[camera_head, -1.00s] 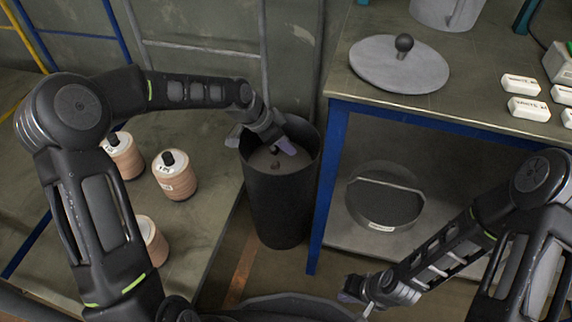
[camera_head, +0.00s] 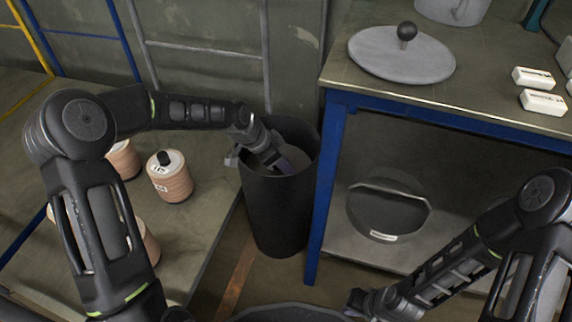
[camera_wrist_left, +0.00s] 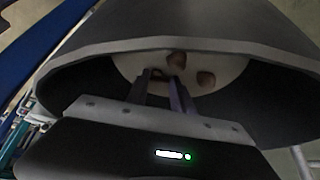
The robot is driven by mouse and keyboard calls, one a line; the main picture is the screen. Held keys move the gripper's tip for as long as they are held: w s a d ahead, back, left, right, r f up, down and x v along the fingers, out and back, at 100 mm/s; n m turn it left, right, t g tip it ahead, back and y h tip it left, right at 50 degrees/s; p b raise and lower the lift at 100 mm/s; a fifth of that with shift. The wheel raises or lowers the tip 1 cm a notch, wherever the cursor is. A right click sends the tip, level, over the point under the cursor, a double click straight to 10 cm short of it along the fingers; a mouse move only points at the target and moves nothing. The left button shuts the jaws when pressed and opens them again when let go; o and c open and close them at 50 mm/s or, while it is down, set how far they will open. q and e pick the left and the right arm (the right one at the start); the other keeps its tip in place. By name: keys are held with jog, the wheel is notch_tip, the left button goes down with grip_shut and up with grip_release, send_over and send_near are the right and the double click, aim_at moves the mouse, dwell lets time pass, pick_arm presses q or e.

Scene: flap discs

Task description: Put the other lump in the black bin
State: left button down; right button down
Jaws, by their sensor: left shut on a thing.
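The black bin (camera_head: 275,215) stands on the floor between the left bench and the blue-framed table. My left gripper (camera_head: 284,166) reaches down inside its mouth. In the left wrist view, my left gripper (camera_wrist_left: 166,80) points at the bin's pale bottom (camera_wrist_left: 128,68), shut on a small brown lump (camera_wrist_left: 177,59) at its fingertips. Another brown lump (camera_wrist_left: 206,78) lies on the bin's bottom, to the right of the fingers. In the head view the bin wall and gripper hide both lumps. My right gripper (camera_head: 358,301) hangs low near the bottom edge; its fingers are too small to read.
Several copper-coloured spools (camera_head: 171,180) stand on the left bench (camera_head: 205,215). The table (camera_head: 450,105) on the right carries a grey round lid (camera_head: 395,62) with a black knob and white labelled blocks (camera_head: 543,102). A round dark container (camera_head: 385,205) sits on the shelf below.

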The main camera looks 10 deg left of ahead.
pick_arm(q)
jog(key=c, duration=1.6)
grip_release()
jog(key=shift+f, duration=0.15)
jog(key=o, duration=0.5)
jog(key=shift+a+r, duration=0.15)
jog(key=shift+r, duration=0.4)
jog(key=p+v, duration=0.3)
jog(key=v, duration=0.3)
jog(key=shift+s+r, duration=0.25)
jog(key=shift+r, duration=0.05)
jog(key=shift+w+a+r, duration=0.1)
jog(key=shift+a, duration=0.1)
